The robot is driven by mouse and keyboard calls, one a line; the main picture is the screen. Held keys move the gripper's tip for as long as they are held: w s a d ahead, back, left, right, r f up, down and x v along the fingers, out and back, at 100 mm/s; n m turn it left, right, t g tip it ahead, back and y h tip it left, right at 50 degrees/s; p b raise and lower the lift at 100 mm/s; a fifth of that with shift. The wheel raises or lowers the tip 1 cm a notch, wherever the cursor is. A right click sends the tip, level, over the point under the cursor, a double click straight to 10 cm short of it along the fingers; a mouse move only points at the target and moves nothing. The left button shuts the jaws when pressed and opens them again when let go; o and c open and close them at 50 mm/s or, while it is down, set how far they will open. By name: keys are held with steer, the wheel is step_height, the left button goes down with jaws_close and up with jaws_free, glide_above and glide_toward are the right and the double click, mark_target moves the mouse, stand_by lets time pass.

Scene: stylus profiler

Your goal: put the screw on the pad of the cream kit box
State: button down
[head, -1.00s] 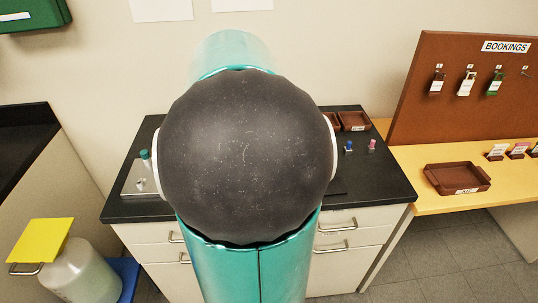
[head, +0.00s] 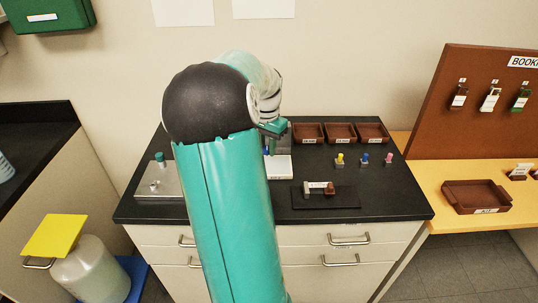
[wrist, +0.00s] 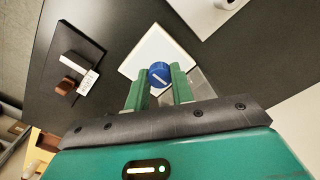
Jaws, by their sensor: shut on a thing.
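My gripper (wrist: 159,82) is shut on a screw (wrist: 159,74) with a round blue slotted head, held between the two green fingers in the wrist view. In the head view my gripper (head: 274,130) is partly hidden by my arm, and a bit of blue shows below it. The pale, off-white box (head: 279,167), which looks like the cream kit box, lies on the black worktop below my gripper. It also shows beyond the screw in the wrist view (wrist: 143,54). I cannot tell whether the screw touches it. Its pad is not made out.
A dark mat (head: 350,198) with a small white-and-brown device lies to the right. Brown trays (head: 340,131) stand behind, with yellow, blue (head: 364,159) and pink small pieces before them. A metal plate (head: 167,187) with a green-capped item is at left.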

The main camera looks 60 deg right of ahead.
steer(key=shift+d+f, duration=0.55)
steer(key=shift+f, duration=0.05)
steer(key=shift+w+d+f, duration=0.1)
steer(key=shift+d+f, duration=0.1)
steer(key=shift+f, duration=1.6)
steer(key=shift+f, duration=0.15)
steer(key=c, duration=1.2)
jaws_free()
step_height(320, 180, up, 12)
steer(key=shift+r, duration=0.2)
